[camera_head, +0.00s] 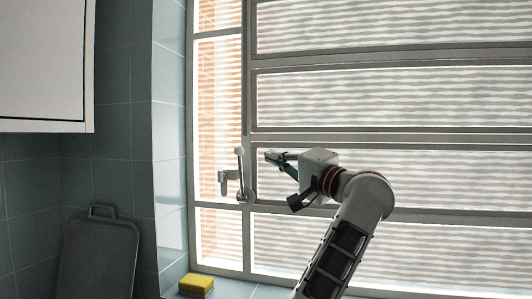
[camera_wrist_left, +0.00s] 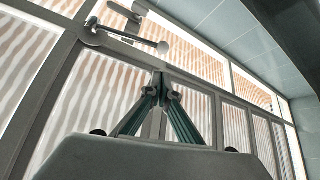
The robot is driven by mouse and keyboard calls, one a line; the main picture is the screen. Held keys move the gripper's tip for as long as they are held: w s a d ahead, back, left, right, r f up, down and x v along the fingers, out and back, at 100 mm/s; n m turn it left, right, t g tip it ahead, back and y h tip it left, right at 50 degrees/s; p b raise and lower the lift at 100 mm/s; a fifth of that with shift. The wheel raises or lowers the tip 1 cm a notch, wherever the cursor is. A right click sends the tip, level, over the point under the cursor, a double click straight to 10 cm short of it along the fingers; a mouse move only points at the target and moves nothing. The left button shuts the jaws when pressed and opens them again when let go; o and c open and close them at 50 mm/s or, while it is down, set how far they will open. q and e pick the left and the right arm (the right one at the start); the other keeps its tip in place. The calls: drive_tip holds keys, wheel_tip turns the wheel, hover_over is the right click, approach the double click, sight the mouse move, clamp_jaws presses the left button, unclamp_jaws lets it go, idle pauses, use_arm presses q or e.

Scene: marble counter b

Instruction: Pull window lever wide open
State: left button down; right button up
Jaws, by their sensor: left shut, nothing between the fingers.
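The window lever (camera_head: 241,172) is a thin metal bar with a round knob at its top, rising from a pivot on the window frame. In the left wrist view the lever (camera_wrist_left: 128,37) shows upper left, its knob pointing right. My left gripper (camera_head: 271,157) is shut and empty, a little right of the knob and pointing left toward it. In the wrist view the left fingertips (camera_wrist_left: 165,90) are together just below the knob, with a gap between. I cannot tell the exact depth between them. My right gripper is in neither view.
The slatted window (camera_head: 390,95) fills the right side behind my arm. A yellow sponge (camera_head: 196,284) lies on the sill at lower left. A grey board (camera_head: 98,258) leans on the tiled wall under a white cabinet (camera_head: 40,60). A metal bracket (camera_head: 226,179) sits beside the lever.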

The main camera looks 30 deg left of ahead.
use_arm(q)
drive_tip(key=r+p, duration=0.2)
hover_over(241, 175)
drive_tip(key=d, duration=0.4)
drive_tip(key=shift+w+a, duration=0.5)
drive_tip(key=shift+a, duration=0.2)
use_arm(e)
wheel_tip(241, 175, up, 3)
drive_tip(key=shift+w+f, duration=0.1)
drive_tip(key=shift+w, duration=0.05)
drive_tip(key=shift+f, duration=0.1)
